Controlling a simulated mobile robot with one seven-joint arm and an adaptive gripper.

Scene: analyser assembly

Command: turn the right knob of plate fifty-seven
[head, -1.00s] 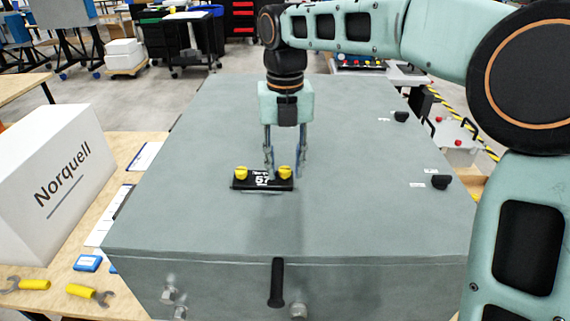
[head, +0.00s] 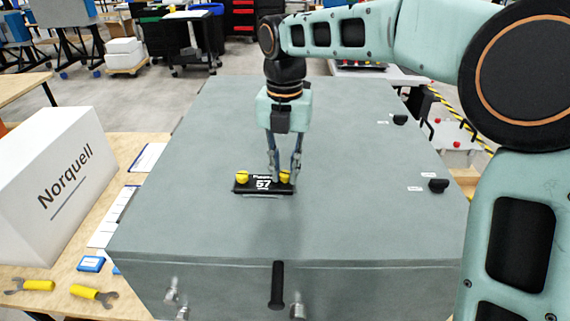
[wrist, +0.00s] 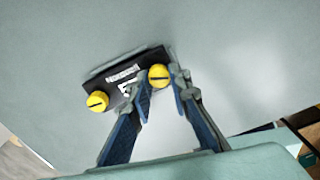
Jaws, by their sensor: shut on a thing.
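Plate fifty-seven (head: 263,187) is a small black plate on the top of the grey cabinet (head: 220,130). It bears a yellow left knob (head: 242,176) and a yellow right knob (head: 285,177). My gripper (head: 284,175) points down at the right end of the plate, its fingers closed around the right knob and partly hiding it. In the wrist view the plate (wrist: 124,82) lies tilted. There the right knob (wrist: 159,76) sits between my fingertips, with its dark slot showing, and the left knob (wrist: 97,101) stands free.
Two black knobs (head: 438,185) (head: 400,119) stand on the cabinet's right side. A black handle (head: 277,285) is on its front face. A white Norquell box (head: 55,185), a blue box (head: 91,264) and yellow-handled tools (head: 95,294) lie on the left bench.

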